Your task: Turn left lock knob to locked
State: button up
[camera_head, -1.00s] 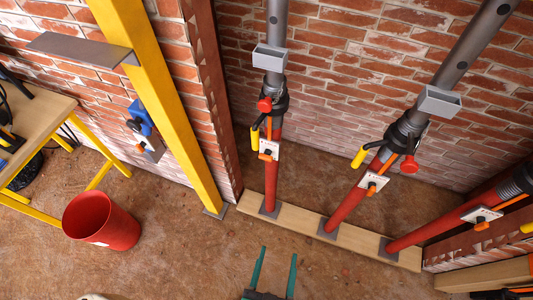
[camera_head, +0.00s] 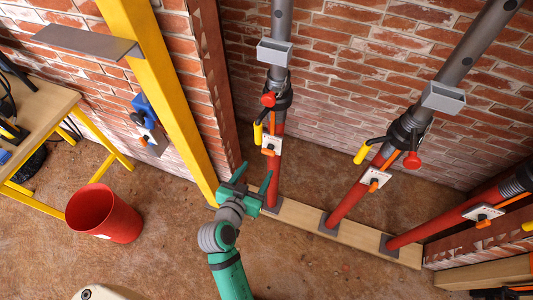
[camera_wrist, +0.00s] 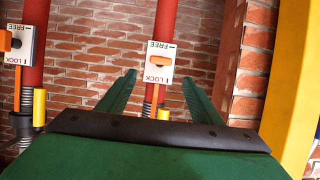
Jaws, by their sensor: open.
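The left lock knob (camera_head: 268,151) is a small orange handle on a white plate (camera_head: 272,142) on the left red post. In the wrist view, the knob (camera_wrist: 158,60) lies roughly sideways across its plate, between the printed words FREE and LOCK. My gripper (camera_head: 254,173) is open and empty, low and just left of the left post. In the wrist view, its green fingers (camera_wrist: 158,76) appear on either side of the plate, with the knob beyond them and apart from them. No contact shows.
The middle post carries a similar plate and orange knob (camera_head: 373,182), and the right post has another (camera_head: 483,220). A yellow column (camera_head: 165,100) stands close to the left of my gripper. A red bucket (camera_head: 104,214) stands on the floor at left. A wooden plank (camera_head: 300,215) lies under the posts.

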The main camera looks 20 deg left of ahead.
aim_at(268, 152)
jog(key=x, duration=1.1)
jog(key=shift+r, duration=0.15)
jog(key=c, duration=1.1)
